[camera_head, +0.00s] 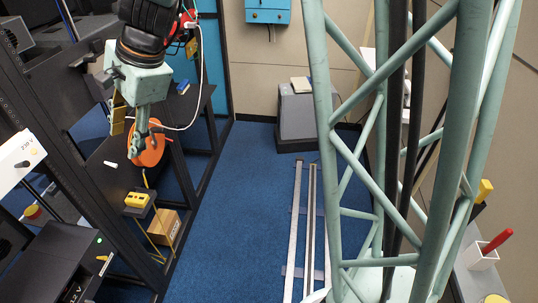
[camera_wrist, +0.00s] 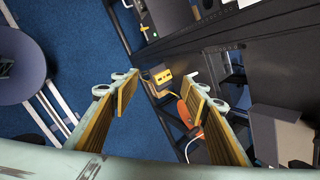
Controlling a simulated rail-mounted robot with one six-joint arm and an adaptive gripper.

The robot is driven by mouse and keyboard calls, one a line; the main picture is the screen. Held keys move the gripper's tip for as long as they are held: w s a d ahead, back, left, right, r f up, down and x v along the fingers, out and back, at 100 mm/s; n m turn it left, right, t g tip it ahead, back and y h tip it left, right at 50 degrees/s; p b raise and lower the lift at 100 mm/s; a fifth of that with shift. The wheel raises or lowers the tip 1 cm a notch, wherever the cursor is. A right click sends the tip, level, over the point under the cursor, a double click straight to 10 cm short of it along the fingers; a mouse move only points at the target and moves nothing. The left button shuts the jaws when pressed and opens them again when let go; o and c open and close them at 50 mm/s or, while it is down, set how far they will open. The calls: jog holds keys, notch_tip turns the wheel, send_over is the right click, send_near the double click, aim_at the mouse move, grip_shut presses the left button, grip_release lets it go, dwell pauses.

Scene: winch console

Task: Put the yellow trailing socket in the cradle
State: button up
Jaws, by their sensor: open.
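The yellow trailing socket (camera_head: 137,200) sits on a dark block at the edge of the black bench, with a thin yellow cable hanging below it. In the wrist view the socket (camera_wrist: 162,77) shows between my fingertips in the picture, farther off than they are. My gripper (camera_head: 128,138) is open and empty, above and behind the socket in the head view. Its two padded fingers (camera_wrist: 161,88) stand wide apart in the wrist view. I cannot pick out the cradle for certain; the dark block under the socket could be a holder.
An orange disc (camera_head: 150,150), perhaps a reel, is close to my gripper. A white cable (camera_head: 190,118) loops beside it. A cardboard box (camera_head: 164,227) stands below the bench. A pale green lattice mast (camera_head: 376,180) rises at right. Blue floor (camera_head: 235,230) lies clear between.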

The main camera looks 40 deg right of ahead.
jog(key=s+d+r+n+h, duration=0.1)
jog(key=s+d+r+n, duration=0.3)
jog(key=s, duration=0.8)
jog(key=s+d+r+n+h, duration=0.1)
jog(key=s+d+r+n, duration=0.3)
jog(key=s, duration=0.9)
jog(key=s+d+r+n+h, duration=0.2)
jog(key=s+d+r+n, duration=0.2)
jog(key=s+d, duration=0.5)
jog(key=s+n, duration=0.2)
jog(key=s, duration=0.1)
jog(key=shift+s+n, duration=0.25)
jog(key=shift+n, duration=0.15)
